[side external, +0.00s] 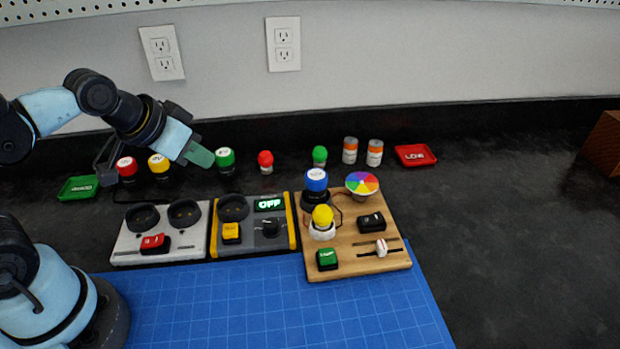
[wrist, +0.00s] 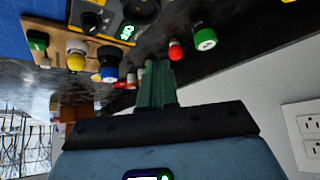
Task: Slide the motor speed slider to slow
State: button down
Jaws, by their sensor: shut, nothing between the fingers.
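The motor speed slider (side external: 381,247) is a small white knob in a dark slot near the front right of a wooden board (side external: 345,268). The knob stands near the middle of its slot in the side external view. My gripper (side external: 202,157) is shut and empty, with green fingers, high at the left near the back row of items and well away from the slider. Its fingers also show together in the wrist view (wrist: 157,75).
The board also carries a yellow bulb (side external: 322,216), blue-topped cylinder (side external: 316,180), colour wheel (side external: 362,184), black switch (side external: 371,223) and green button (side external: 327,259). A panel reading OFF (side external: 269,205) and a grey panel (side external: 158,255) stand left. A green-topped cylinder (side external: 225,159) is near my gripper.

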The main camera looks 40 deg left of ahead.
jog(key=c, duration=1.8)
grip_release()
jog(key=shift+o, duration=1.3)
jog(key=shift+w+d+r, duration=0.1)
jog(key=o, duration=0.6)
jog(key=shift+m+g+h, duration=0.3)
jog(key=shift+m+g, duration=0.3)
jog(key=shift+m, duration=0.1)
jog(key=w+d+r, duration=0.2)
jog(key=w+d, duration=0.1)
jog(key=shift+d+r, duration=0.1)
jog(key=shift+r, duration=0.2)
jog(key=m+g, duration=0.6)
jog(key=m, duration=0.2)
send_over(382, 244)
jog(key=f, duration=0.2)
notch_tip(382, 244, down, 12)
jog(key=shift+r, duration=0.15)
